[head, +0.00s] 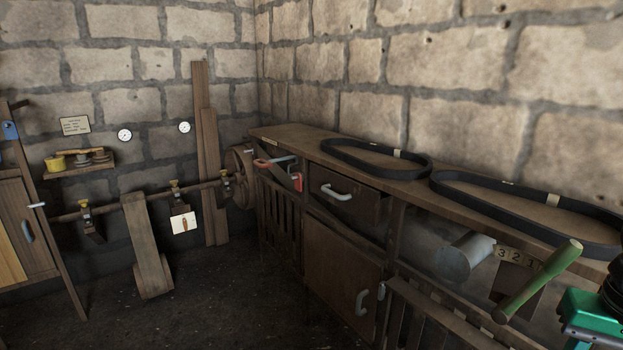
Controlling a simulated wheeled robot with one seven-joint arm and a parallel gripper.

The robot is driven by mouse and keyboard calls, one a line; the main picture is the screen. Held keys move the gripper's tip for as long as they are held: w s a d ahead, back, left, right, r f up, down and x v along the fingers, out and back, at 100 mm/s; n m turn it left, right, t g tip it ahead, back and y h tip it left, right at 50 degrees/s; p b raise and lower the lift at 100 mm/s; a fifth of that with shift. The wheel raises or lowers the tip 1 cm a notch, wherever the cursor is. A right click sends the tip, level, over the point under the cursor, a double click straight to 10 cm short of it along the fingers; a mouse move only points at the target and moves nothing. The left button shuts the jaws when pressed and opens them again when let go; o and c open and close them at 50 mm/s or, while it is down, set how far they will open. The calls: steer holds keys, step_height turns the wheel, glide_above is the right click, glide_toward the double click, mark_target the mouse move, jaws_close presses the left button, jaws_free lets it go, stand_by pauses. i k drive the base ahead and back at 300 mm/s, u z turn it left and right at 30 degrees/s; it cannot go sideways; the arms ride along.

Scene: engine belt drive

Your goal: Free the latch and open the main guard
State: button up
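A slatted wooden panel (277,217) stands under the far end of the bench, beside the pulley wheel; it may be the main guard, but I cannot tell for sure. Near its top are a red fitting (297,181) and an orange-red handle (264,163) with a pale bar; either may belong to the latch. The panel looks closed. A second slatted panel (425,318) is low at the front right, partly cut off by the picture edge.
The bench (290,134) along the right wall carries two black belts (375,158). A drawer (340,190) and cupboard door (340,262) are below. A shaft (105,204) runs along the back wall. The middle floor is clear.

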mark_target(347, 278)
steer(key=u, duration=0.4)
steer(key=i, duration=0.95)
steer(key=u, duration=0.15)
